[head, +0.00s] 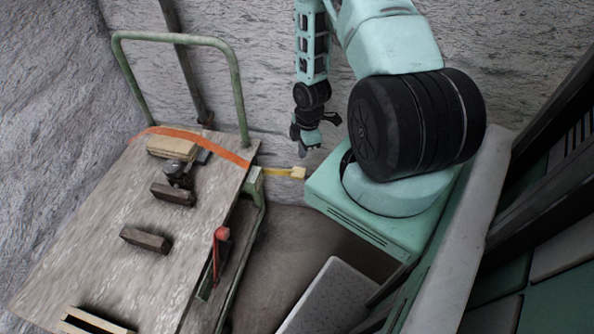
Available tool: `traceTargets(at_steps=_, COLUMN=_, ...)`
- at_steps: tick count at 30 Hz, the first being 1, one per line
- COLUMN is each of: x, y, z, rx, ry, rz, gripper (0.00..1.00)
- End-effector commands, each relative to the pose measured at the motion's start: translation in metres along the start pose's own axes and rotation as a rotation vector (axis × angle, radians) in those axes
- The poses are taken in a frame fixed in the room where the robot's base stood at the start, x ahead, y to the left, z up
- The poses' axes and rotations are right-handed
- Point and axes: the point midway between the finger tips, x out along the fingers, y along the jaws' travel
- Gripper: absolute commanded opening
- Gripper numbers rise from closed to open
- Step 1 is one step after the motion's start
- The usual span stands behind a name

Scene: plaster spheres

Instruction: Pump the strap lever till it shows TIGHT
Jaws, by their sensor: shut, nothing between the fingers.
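The strap lever (280,172) is a yellow bar with a paler grip at its end. It sticks out to the right from a small pale housing (254,180) on the cart's right edge. An orange strap (225,154) runs across the cart and down towards that housing. No TIGHT marking can be read from here. My gripper (308,151) hangs pointing down, shut and empty. In the picture it is just above the lever's grip end; whether it touches the grip cannot be told.
The cart's wooden deck (95,225) carries pale boards (172,148), dark blocks (173,194) and a slatted crate (90,322). A green push rail (180,38) rises at its back. A red-knobbed lever (221,234) stands at the right edge. A rough grey wall is behind.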

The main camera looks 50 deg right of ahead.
Motion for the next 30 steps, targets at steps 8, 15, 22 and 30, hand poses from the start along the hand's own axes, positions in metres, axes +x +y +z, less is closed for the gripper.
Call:
traceTargets(at_steps=8, x=0.0, y=0.0, z=0.0, rx=0.001, ry=0.0, rz=0.0, gripper=0.0)
traceTargets(at_steps=15, x=0.012, y=0.0, z=0.0, rx=0.002, ry=-0.001, rz=0.0, gripper=0.0)
traceTargets(at_steps=22, x=0.039, y=0.0, z=0.0, rx=0.001, ry=0.0, rz=-0.001, gripper=0.0)
traceTargets(at_steps=30, x=0.068, y=0.0, z=0.0, rx=0.001, ry=-0.001, rz=-0.001, gripper=0.0)
